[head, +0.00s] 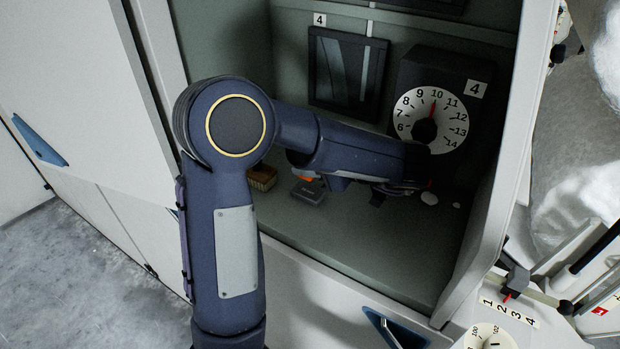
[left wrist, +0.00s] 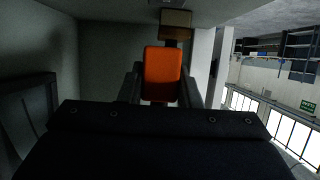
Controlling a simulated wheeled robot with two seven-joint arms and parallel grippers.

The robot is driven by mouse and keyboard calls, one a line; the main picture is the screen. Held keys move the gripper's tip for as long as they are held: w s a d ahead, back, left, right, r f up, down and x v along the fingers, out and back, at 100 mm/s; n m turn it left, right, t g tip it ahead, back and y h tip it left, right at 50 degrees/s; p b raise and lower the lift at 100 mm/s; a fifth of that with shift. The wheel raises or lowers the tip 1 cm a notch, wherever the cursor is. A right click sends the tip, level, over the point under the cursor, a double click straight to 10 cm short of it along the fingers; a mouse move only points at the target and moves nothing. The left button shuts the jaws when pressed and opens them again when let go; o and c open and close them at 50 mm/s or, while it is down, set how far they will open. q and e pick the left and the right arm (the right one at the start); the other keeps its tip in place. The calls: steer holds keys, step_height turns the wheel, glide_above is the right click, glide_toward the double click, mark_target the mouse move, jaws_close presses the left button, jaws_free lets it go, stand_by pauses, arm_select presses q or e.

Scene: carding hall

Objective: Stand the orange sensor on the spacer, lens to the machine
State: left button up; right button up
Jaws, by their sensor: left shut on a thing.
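The orange sensor (head: 306,178) is held inside the machine's open bay, low over its floor, left of the numbered dial. In the left wrist view the sensor (left wrist: 162,74) sits between the two dark fingers of my left gripper (left wrist: 160,90), which is shut on it. In the head view my forearm hides most of this hand. A dark grey block (head: 309,192) shows just below the orange; I cannot tell whether it is a finger or a separate piece such as the spacer. The lens cannot be made out. My right gripper is in neither view.
A tan and brown brush-like block (head: 262,178) stands left of the sensor. The dial (head: 435,118) and a dark framed panel (head: 346,75) are at the bay's back. Pale round discs (head: 430,198) lie on the right floor. The front bay floor (head: 350,240) is clear.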

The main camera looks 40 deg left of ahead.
mark_target(312, 180)
arm_select(q)
steer(key=shift+f, duration=2.2)
steer(key=shift+f, duration=0.1)
steer(key=o, duration=1.1)
steer(key=shift+c, duration=0.2)
steer(key=shift+d, duration=0.2)
steer(key=b+v, duration=0.1)
steer(key=v, duration=0.5)
steer(key=shift+d, duration=0.15)
steer(key=shift+d+r, duration=0.35)
steer(key=shift+r, duration=0.05)
